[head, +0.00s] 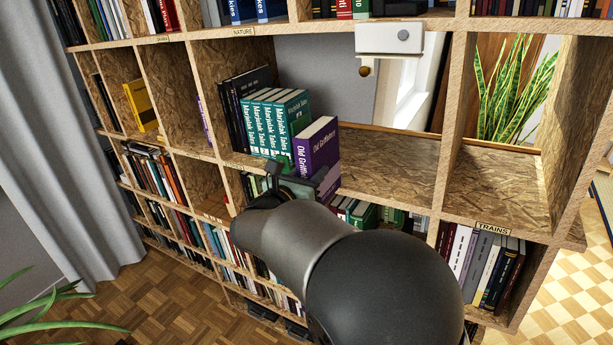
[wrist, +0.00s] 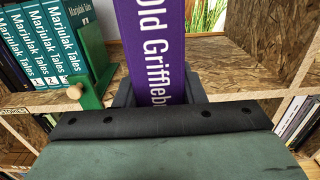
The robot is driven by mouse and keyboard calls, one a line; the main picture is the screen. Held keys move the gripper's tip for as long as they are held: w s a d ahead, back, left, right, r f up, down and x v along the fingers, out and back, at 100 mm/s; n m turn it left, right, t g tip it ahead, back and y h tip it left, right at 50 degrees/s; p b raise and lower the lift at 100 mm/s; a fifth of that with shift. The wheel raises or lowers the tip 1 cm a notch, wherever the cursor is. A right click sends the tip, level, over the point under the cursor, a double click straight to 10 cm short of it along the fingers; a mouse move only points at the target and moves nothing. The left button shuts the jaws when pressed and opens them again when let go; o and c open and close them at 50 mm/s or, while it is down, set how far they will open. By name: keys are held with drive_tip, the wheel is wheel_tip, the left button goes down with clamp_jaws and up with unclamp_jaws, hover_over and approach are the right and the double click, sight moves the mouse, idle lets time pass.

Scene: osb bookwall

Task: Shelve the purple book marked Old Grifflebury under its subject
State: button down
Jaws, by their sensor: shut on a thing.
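The purple book (head: 317,150), its spine reading "Old Griffle…", stands upright in my gripper (head: 301,187). In the wrist view the book (wrist: 157,45) rises between the two dark fingers of my gripper (wrist: 160,92), which are shut on its lower part. A green bookend (wrist: 90,70) with a wooden knob stands between those books and the purple book. The book's base is hidden, so I cannot tell whether it touches the shelf board.
Bare shelf board (head: 385,160) lies right of the book. A NATURE label (head: 243,32) is on the board above; a TRAINS label (head: 493,229) is lower right, over a row of books. A label apparently reading STORIES (wrist: 12,112) shows at left. Upright dividers (head: 453,110) bound the compartments.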

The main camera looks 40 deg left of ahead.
drive_tip(key=shift+w+a+r, duration=0.1)
drive_tip(key=shift+w+a, duration=0.1)
drive_tip(key=shift+w, duration=1.6)
drive_tip(key=shift+w+a, duration=0.15)
drive_tip(key=shift+w, duration=1.65)
drive_tip(key=shift+w+a+r, duration=0.1)
drive_tip(key=shift+w+a, duration=0.1)
drive_tip(key=shift+w, duration=1.6)
drive_tip(key=shift+f, duration=0.25)
drive_tip(key=c, duration=0.8)
unclamp_jaws()
drive_tip(key=shift+c, duration=0.2)
drive_tip(key=shift+s+f, duration=0.1)
drive_tip(key=shift+f, duration=0.1)
drive_tip(key=shift+s+b, duration=0.35)
drive_tip(key=shift+s, duration=0.1)
drive_tip(key=s+d+b, duration=0.2)
drive_tip(key=s+b, duration=0.2)
drive_tip(key=s, duration=1.2)
drive_tip(key=shift+s+r, duration=0.15)
drive_tip(key=shift+s, duration=0.05)
